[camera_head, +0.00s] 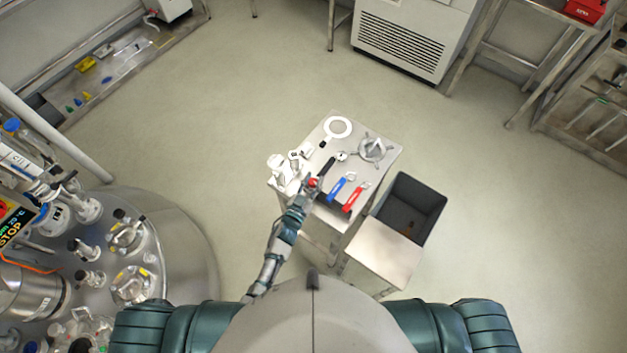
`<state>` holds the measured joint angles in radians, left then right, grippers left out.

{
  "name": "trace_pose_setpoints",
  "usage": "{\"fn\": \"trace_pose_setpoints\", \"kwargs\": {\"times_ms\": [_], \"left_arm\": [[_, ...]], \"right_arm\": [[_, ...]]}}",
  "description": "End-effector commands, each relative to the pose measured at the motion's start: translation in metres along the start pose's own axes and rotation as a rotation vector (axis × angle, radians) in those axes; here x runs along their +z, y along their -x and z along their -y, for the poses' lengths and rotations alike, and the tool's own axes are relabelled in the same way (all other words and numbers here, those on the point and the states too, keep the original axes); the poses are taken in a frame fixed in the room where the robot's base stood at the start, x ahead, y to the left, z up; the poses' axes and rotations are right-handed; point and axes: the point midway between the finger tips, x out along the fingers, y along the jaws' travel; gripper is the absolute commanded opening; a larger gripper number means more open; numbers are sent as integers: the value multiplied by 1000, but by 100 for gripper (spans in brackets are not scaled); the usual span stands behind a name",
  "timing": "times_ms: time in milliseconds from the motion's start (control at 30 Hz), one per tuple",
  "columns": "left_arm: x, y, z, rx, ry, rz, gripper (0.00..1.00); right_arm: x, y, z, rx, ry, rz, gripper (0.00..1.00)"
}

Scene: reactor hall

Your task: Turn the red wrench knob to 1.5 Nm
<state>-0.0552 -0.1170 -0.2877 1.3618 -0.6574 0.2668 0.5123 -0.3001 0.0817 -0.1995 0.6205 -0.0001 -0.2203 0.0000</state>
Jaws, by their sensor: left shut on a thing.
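The red wrench knob (313,182) is a small red spot at the near left end of a dark-handled wrench (326,167), on a small metal table. The wrench's light head points away, up and to the right. My left gripper (309,187) reaches in from below and is shut on the knob, partly covering it. The knob's scale is too small to read. My right gripper is not in view.
The table (388,148) also bears a blue-handled tool (337,190), a red-handled tool (352,199), a white ring (338,127), a metal flange part (373,149) and white items at its left. A dark open bin (425,195) stands right. The floor beyond is clear.

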Motion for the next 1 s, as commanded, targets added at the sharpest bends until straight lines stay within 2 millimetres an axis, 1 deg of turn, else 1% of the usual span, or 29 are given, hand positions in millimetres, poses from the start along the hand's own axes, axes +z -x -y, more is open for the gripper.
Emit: {"fn": "trace_pose_setpoints", "kwargs": {"times_ms": [67,300,467,667,1000], "left_arm": [[-1,1,3,33,-8,4,0],[-1,1,5,204,-11,6,0],[1,0,4,353,-12,6,0],[4,0,3,542,-11,6,0],[6,1,0,819,-7,6,0]], "right_arm": [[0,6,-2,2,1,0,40],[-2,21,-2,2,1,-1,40],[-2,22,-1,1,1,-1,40],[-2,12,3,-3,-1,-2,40],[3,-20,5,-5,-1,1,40]]}}
